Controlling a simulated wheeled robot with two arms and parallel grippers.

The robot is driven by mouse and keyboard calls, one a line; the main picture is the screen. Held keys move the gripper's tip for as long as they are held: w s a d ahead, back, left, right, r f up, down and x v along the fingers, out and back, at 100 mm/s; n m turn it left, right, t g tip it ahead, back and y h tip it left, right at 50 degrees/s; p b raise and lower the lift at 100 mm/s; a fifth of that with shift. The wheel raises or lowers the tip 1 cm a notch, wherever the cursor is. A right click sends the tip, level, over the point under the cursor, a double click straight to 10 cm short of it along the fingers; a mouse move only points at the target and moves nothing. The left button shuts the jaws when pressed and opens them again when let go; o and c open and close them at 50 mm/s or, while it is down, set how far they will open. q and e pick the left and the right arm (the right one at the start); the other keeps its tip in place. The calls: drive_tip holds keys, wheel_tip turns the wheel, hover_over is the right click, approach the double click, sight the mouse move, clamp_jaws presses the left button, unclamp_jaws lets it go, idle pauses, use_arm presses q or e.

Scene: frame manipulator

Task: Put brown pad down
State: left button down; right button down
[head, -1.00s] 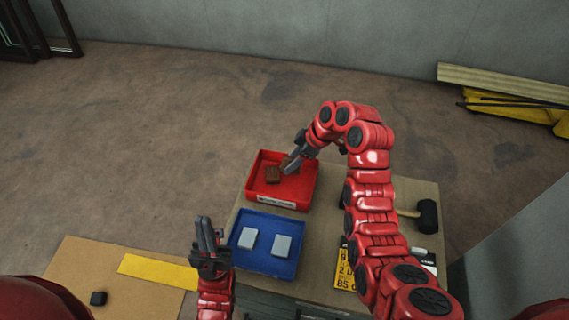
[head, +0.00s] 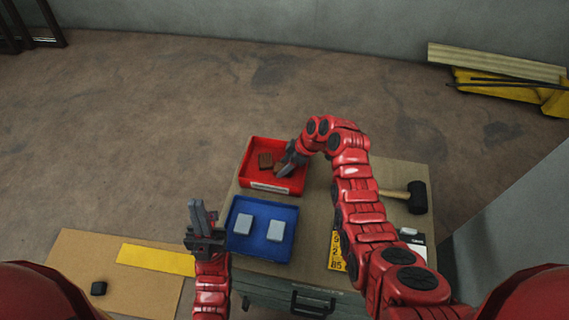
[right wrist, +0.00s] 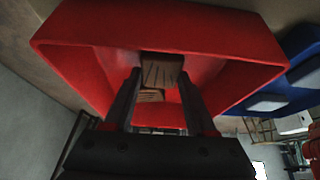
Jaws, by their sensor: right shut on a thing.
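The red tray (head: 252,180) stands on the table, and one brown pad (head: 265,160) lies inside it. My right gripper (head: 281,168) reaches into the tray from the right and is shut on another brown pad (right wrist: 163,70). In the right wrist view this pad sits between the fingertips, with the tray walls (right wrist: 75,85) around it. The second pad (right wrist: 150,95) shows beyond the fingers. I cannot tell whether the held pad touches the tray floor. My left gripper (head: 202,214) is raised left of the blue tray, empty, and its finger gap is unclear.
The blue tray (head: 258,252) with two light grey pads (head: 243,224) stands in front of the red tray. A hammer (head: 415,196) and a yellow number sheet (head: 337,251) lie to the right. A board with a yellow strip (head: 156,259) and a black block (head: 99,288) is at lower left.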

drive_tip(key=shift+f, duration=0.1)
drive_tip(key=shift+c, duration=1.1)
unclamp_jaws()
